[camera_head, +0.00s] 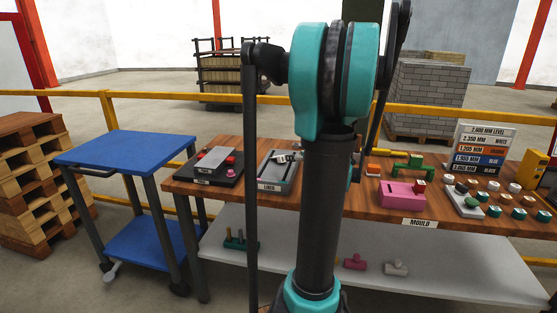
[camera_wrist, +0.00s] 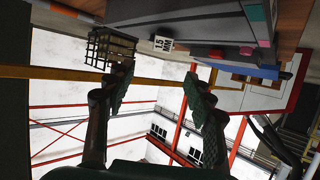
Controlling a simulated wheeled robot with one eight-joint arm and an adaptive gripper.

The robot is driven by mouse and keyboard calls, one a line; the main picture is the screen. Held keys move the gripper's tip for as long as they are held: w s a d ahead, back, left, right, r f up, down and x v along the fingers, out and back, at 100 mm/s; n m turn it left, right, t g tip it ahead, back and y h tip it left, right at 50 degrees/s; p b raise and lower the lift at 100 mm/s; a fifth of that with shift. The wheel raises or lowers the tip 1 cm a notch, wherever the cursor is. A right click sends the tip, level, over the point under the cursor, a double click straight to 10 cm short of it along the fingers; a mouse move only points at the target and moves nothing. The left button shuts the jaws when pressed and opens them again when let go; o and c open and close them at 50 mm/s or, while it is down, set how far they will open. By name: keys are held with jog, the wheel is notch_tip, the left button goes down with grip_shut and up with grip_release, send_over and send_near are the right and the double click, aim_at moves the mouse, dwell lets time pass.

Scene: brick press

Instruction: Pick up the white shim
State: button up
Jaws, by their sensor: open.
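Several small pieces lie at the right end of the wooden bench (camera_head: 278,212) in the head view. A white round piece (camera_head: 515,187) and another white one (camera_head: 494,186) are among them. They are too small for me to tell which is the white shim. A sign stack (camera_head: 482,146) behind them has a row reading 2.350 MM, WHITE. My gripper (camera_wrist: 160,88) shows in the wrist view, its two dark fingers spread with nothing between them. In the head view my arm hides it. No white shim can be made out in the wrist view.
A pink mould (camera_head: 402,195) sits mid-bench by a green frame. A grey fixture (camera_head: 284,172) and a dark one with a red knob (camera_head: 230,160) stand at the left. A blue cart (camera_head: 125,149) is left of the bench. A yellow rail (camera_head: 160,98) runs behind.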

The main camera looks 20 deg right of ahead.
aim_at(281, 157)
jog(key=shift+f+x, duration=0.2)
jog(key=shift+x, duration=3.25)
jog(key=shift+f+x, duration=0.2)
jog(key=shift+x, duration=3.25)
jog(key=shift+s+a, duration=0.1)
jog(key=shift+s, duration=0.15)
jog(key=c, duration=1.1)
jog(key=shift+o, duration=0.2)
jog(key=shift+r, duration=0.2)
